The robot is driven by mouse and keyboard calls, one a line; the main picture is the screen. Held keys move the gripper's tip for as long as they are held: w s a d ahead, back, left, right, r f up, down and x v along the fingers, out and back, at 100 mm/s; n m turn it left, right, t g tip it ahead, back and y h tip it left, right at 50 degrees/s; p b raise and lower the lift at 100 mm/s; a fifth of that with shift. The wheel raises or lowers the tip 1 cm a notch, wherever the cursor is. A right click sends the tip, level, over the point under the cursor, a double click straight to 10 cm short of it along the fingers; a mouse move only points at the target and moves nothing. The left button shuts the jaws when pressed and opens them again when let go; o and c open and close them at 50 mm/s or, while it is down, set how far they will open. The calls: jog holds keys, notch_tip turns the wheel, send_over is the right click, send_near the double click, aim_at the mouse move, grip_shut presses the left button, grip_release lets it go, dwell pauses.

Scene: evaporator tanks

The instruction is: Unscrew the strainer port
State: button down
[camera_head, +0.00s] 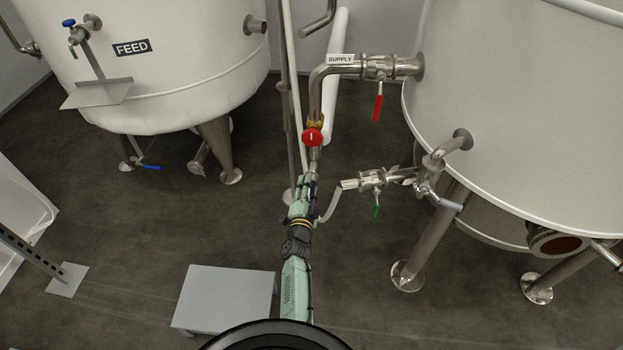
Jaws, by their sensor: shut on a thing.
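The steel supply pipe (316,92) drops from the SUPPLY label to a brass fitting with a red round knob (312,138). Below the knob the metal line continues down to my gripper (309,181). My gripper reaches up from below and is shut at the lower end of this line, on what looks like the strainer port. The port itself is mostly hidden by the fingers and too small to make out. I cannot tell how far it is turned.
A pipe with a green-handled valve (373,180) lies close to the right of my gripper. A red-handled valve (378,106) hangs above it. The FEED tank (190,60) stands left, a large tank (530,110) right. A grey step (225,298) sits on the floor at lower left.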

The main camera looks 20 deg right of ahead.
jog(key=p+v, duration=0.3)
jog(key=v, duration=0.4)
dwell(0.8)
dwell(0.5)
